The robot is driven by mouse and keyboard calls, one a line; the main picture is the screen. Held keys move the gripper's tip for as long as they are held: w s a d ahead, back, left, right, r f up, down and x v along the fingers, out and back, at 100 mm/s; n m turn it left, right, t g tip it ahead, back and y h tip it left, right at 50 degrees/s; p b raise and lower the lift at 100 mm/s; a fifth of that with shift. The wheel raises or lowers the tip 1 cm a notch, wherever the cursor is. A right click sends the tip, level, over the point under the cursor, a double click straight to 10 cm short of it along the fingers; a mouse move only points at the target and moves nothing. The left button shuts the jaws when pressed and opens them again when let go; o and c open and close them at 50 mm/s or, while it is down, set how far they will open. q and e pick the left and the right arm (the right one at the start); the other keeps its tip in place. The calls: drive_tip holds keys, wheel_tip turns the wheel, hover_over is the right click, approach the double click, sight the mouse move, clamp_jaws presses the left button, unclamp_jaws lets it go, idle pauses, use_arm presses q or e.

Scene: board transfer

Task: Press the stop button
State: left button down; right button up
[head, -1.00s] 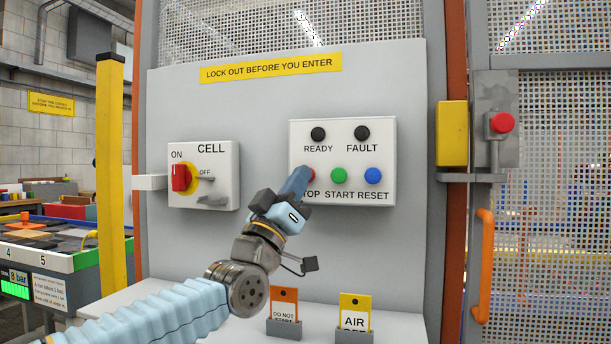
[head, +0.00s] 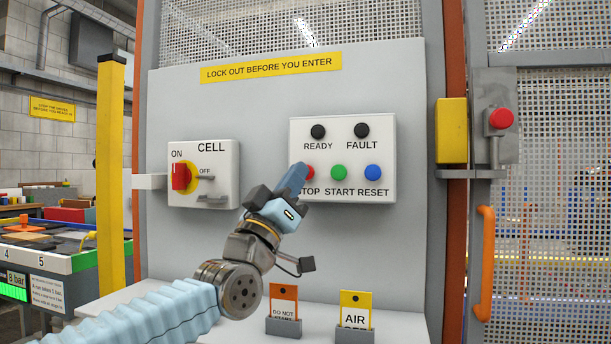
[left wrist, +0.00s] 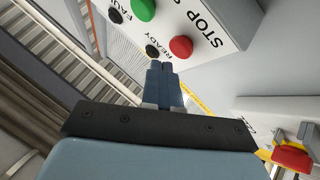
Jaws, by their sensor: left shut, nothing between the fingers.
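The red stop button (head: 310,172) is at the lower left of the white button box (head: 343,130), above the partly covered word STOP. My left gripper (head: 301,168) is shut and empty, its blue fingertips just left of the stop button and covering part of it. In the left wrist view the shut fingertips (left wrist: 160,65) point toward the box, and the red stop button (left wrist: 181,47) appears just beyond and to the right of them. I cannot tell whether they touch it.
The green start button (head: 338,173) and blue reset button (head: 373,173) are right of the stop button. Black READY (head: 318,132) and FAULT (head: 362,131) lamps sit above. A red rotary switch (head: 181,177) is left. Tag holders (head: 284,327) stand below.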

use_arm(q)
drive_tip(key=s+b, duration=0.1)
drive_tip(key=s, duration=0.1)
drive_tip(key=s+a+b, duration=0.1)
drive_tip(key=s+b, duration=0.1)
drive_tip(key=shift+s+a, duration=0.2)
drive_tip(key=shift+s, duration=0.1)
idle(0.6)
